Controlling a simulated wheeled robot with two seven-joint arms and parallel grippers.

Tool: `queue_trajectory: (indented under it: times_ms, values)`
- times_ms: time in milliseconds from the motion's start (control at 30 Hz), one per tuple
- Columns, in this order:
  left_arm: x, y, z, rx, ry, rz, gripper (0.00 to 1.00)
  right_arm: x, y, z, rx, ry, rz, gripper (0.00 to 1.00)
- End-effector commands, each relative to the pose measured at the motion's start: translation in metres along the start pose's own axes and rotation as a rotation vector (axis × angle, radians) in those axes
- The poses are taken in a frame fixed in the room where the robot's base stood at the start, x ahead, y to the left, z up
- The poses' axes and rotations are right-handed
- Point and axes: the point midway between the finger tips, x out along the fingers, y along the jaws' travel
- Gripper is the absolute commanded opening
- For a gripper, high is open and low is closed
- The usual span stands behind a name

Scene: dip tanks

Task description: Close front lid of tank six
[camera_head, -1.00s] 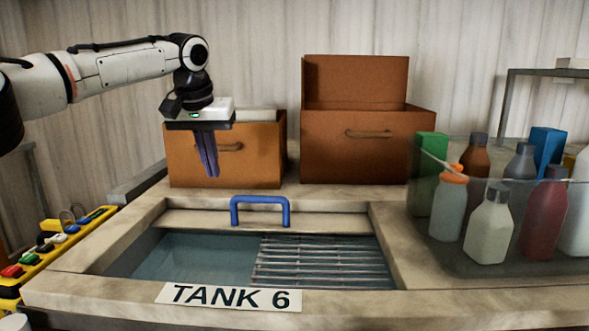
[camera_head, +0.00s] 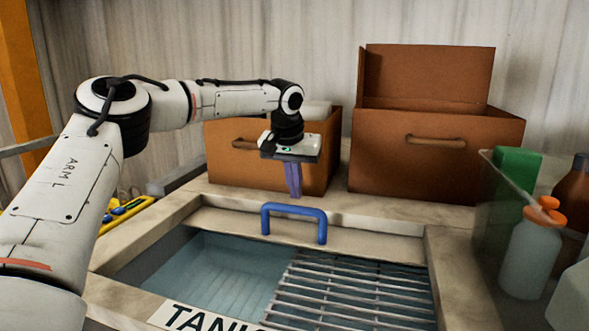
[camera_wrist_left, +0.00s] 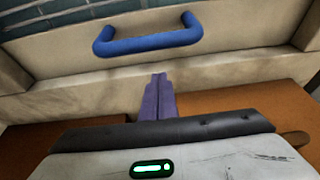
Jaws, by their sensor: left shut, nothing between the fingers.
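Tank six (camera_head: 182,205) is a stone-rimmed basin with a partly cut-off label (camera_head: 205,318) at its front rim. Its pale lid (camera_head: 238,225) shows as a strip along the back of the opening, with a blue handle (camera_head: 294,209) on it. The rest of the opening is uncovered. My left gripper (camera_head: 294,194) is shut and empty, fingers pointing down just behind the handle. In the left wrist view the shut purple fingers (camera_wrist_left: 159,82) are near the blue handle (camera_wrist_left: 148,45), apart from it. My right gripper is not in view.
A metal rack (camera_head: 345,290) spans the right part of the basin. Two brown boxes (camera_head: 435,165) stand behind the tank, the larger one with its lid raised. A clear bin with bottles (camera_head: 530,250) stands at the right. A yellow tray (camera_head: 125,212) lies left.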

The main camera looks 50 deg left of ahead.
Motion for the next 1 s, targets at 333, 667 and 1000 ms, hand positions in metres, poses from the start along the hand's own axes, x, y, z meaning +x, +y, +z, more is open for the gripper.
queue_trajectory:
  times_ms: [333, 667, 1000]
  values:
    - [-0.009, 0.001, 0.030, 0.001, 0.004, 0.007, 0.00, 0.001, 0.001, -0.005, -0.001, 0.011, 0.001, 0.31]
    - [-0.010, 0.001, 0.034, 0.001, 0.005, 0.005, 0.00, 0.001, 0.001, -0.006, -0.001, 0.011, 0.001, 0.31]
    - [-0.013, -0.002, 0.044, -0.004, 0.004, 0.006, 0.00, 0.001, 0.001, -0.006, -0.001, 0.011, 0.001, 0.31]
